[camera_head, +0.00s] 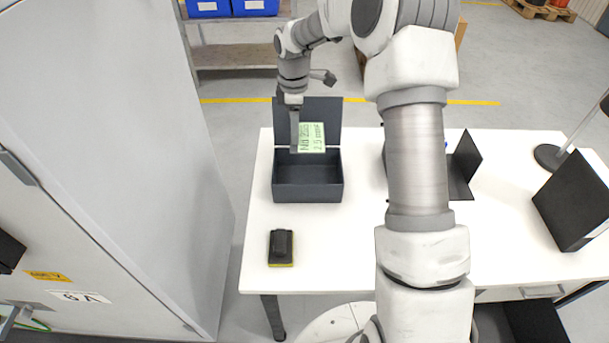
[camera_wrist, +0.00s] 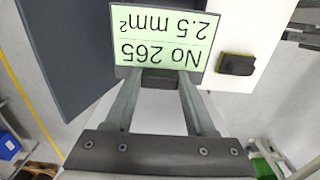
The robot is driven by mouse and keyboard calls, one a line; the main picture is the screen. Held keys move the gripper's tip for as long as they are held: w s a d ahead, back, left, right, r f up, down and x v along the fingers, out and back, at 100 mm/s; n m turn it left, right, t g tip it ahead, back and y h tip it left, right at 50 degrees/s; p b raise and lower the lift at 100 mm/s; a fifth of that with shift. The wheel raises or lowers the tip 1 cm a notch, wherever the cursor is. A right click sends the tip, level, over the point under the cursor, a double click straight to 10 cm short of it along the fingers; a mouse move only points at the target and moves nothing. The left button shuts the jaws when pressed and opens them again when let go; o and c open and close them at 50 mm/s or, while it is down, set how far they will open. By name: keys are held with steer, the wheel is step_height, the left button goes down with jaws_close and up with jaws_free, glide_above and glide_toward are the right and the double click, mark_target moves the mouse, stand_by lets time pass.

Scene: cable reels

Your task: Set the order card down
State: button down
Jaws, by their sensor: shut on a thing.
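The order card (camera_head: 312,137) is light green with "No 265" and "2.5 mm²" in dark print. In the wrist view the card (camera_wrist: 163,36) is upside down and its lower edge sits between the fingertips. My gripper (camera_wrist: 158,78) is shut on it. In the head view my gripper (camera_head: 295,146) is above the open dark grey box (camera_head: 308,193), with the card in front of the raised lid (camera_head: 322,108). I cannot tell whether the card touches the box. The inside floor of the box is mostly hidden.
A black and yellow block-like object (camera_head: 281,247) lies in front of the box on the white table (camera_head: 340,250). A black bookend-like stand (camera_head: 464,168) and a dark box (camera_head: 575,200) are to the right. A grey cabinet (camera_head: 110,130) stands left. The table's front middle is clear.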

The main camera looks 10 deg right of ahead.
mark_target(297, 182)
step_height(297, 182, down, 18)
steer(key=shift+r, duration=0.1)
stand_by(0.4)
steer(key=shift+f+b, duration=0.25)
steer(key=shift+b, duration=0.15)
steer(key=shift+c, duration=1.2)
jaws_free()
steer(key=shift+r, duration=0.1)
